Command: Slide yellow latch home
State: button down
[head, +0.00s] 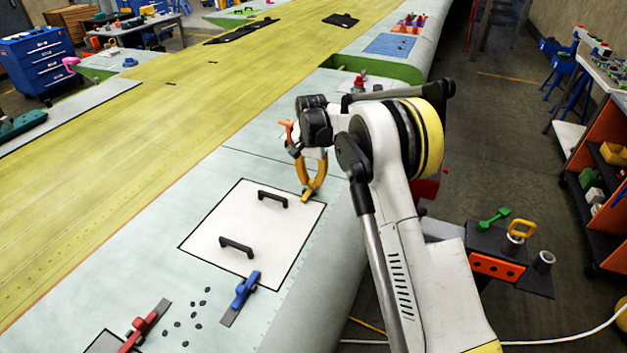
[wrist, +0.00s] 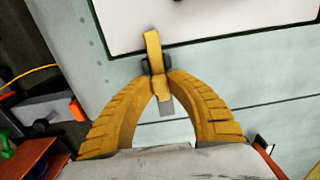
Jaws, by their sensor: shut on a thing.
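The yellow latch (wrist: 153,50) sits at the edge of a white panel (wrist: 200,20) with a thin black outline. In the wrist view its bar points up and its far tip overlaps the panel's edge. A grey plate (wrist: 166,108) shows beneath its near end. My gripper (wrist: 158,74) is shut on the latch, with its two yellow ribbed fingers meeting on either side of it. In the head view my gripper (head: 308,192) reaches down to the panel's right corner, and the latch (head: 306,197) is mostly hidden by the fingers.
The white panel carries two black handles (head: 236,245). A blue latch (head: 245,288) lies at its lower edge, and a red latch (head: 143,328) lies further down left. Several dark pieces (head: 190,317) are scattered between them. A dark side tray (head: 510,262) holds tools at right.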

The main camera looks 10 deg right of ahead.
aim_at(311, 181)
jog(key=shift+s+a, duration=0.1)
jog(key=c, duration=1.3)
grip_release()
jog(key=shift+s+a, duration=0.1)
jog(key=shift+r, duration=0.1)
notch_tip(311, 181, up, 12)
jog(key=shift+f, duration=0.1)
